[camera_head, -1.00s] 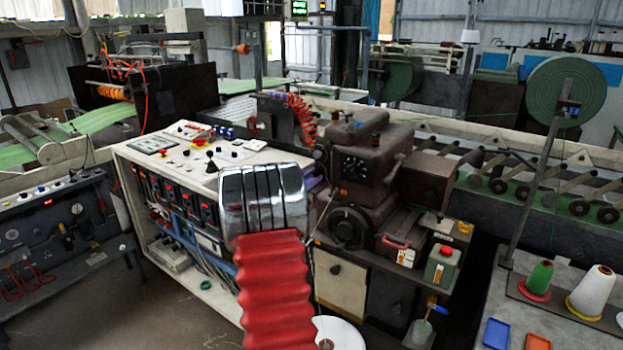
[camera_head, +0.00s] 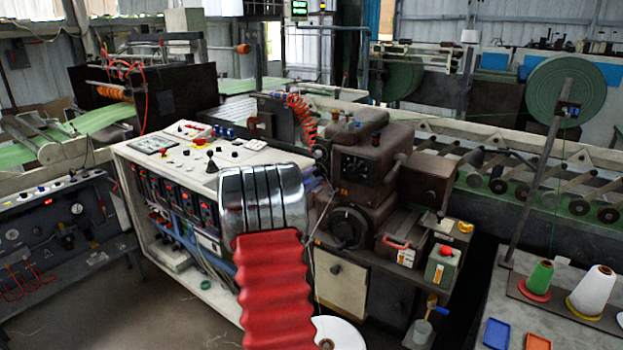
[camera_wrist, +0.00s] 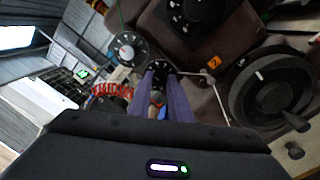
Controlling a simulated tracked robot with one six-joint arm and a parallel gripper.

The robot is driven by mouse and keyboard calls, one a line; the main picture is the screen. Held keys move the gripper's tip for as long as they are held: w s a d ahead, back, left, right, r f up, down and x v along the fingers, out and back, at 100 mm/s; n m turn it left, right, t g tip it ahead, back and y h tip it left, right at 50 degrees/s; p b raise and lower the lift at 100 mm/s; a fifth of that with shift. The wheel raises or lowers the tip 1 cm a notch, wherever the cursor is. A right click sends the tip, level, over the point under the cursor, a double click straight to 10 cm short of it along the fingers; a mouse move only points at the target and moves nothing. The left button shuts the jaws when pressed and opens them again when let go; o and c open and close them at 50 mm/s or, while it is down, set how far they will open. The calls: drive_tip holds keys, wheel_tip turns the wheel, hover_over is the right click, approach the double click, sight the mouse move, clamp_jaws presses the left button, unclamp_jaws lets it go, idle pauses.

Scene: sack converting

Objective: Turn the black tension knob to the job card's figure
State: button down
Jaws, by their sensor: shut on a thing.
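In the wrist view my gripper (camera_wrist: 160,78) has its two purple fingers reaching up to a small black knob (camera_wrist: 159,66) on the brown machine. The fingers are shut on this knob, and their tips cover part of it. The knob's marking and setting are too small to read. In the head view my chrome wrist and red sleeve hide the gripper. I cannot make out a job card or its figure in either view.
In the wrist view a round dial with a pale scale (camera_wrist: 127,48) sits close left of the fingers. A black dial (camera_wrist: 188,14) is above, and a large black handwheel (camera_wrist: 270,86) is at the right. The white control console (camera_head: 182,165) stands left of my arm.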

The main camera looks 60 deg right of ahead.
drive_tip(key=c, duration=1.6)
unclamp_jaws()
drive_tip(key=a, duration=0.4)
drive_tip(key=w+a, duration=0.1)
drive_tip(key=a, duration=0.4)
drive_tip(key=w+a, duration=0.1)
drive_tip(key=a, duration=0.3)
drive_tip(key=shift+a+f, duration=0.35)
